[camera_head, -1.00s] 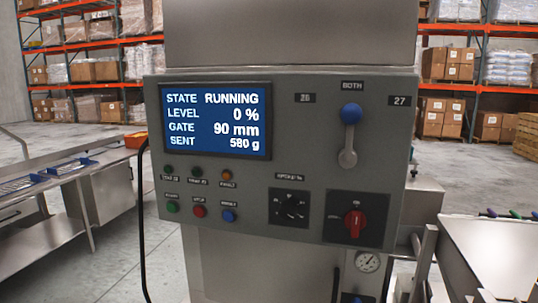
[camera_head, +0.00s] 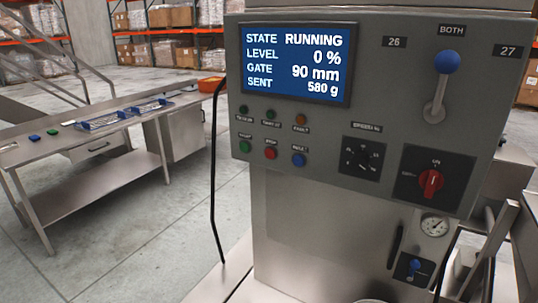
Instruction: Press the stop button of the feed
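The feed's grey control panel (camera_head: 315,130) fills the upper right of the head view. Its red stop button (camera_head: 270,153) sits in the lower row, between a green button (camera_head: 244,147) and a blue button (camera_head: 298,160). The screen (camera_head: 296,63) reads STATE RUNNING, LEVEL 0 %, GATE 90 mm, SENT 580 g. Neither of my grippers is in view.
A blue-knobbed lever (camera_head: 445,65) under a BOTH label, a black dial (camera_head: 362,159) and a red rotary switch (camera_head: 431,183) are on the panel. A steel table (camera_head: 110,180) stands to the left, with open floor between.

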